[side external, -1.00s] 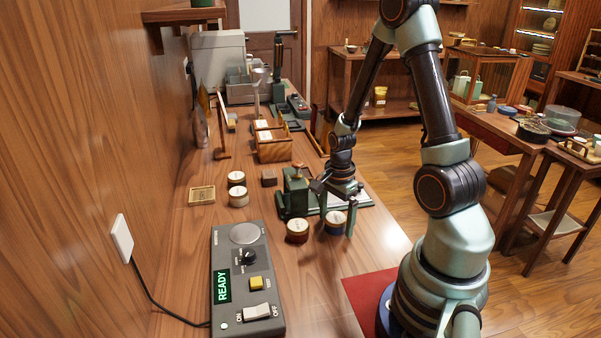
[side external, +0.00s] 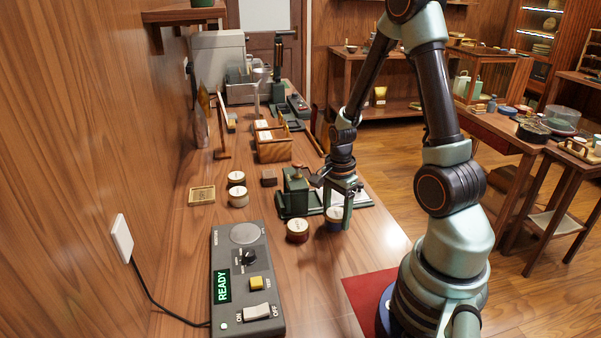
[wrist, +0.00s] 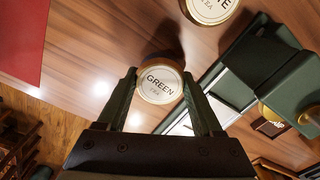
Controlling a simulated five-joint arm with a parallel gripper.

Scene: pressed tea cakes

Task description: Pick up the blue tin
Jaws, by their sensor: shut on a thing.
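The blue tin (side external: 334,225) has a white lid and stands on the wooden counter, right of the red tin (side external: 297,231). My gripper (side external: 338,212) points down over the blue tin, with its fingers shut on the tin's sides. In the wrist view, the held tin's round lid (wrist: 160,86) reads "GREEN TEA" and sits between my two fingertips (wrist: 160,76). The fingers partly hide its body in the side view. I cannot see any clear gap under it.
A dark green press (side external: 295,190) stands just behind the tins. Two more white-lidded tins (side external: 238,197) stand further left. A grey control box (side external: 245,280) reading READY lies front left. A red mat (side external: 365,300) lies at the front right. Bare counter lies in front of the tins.

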